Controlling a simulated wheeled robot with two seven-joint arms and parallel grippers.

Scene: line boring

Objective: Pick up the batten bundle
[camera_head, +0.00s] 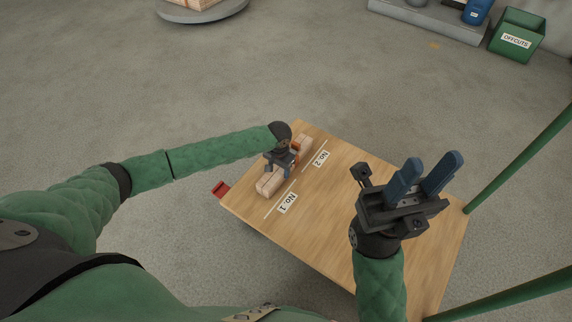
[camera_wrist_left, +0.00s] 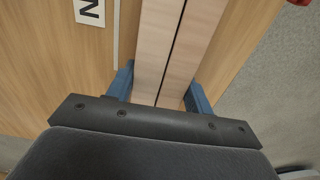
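The fingertips are partly hidden. My right gripper (camera_head: 424,177) is open and empty, raised above the right part of the table.
A No. 2 label (camera_head: 321,158) and a No. 1 label (camera_head: 287,203) lie beside the bundle. A red object (camera_head: 221,190) is at the table's left edge. A green offcuts bin (camera_head: 517,36) stands far right. Green poles (camera_head: 520,158) rise at the right. The table's middle is clear.

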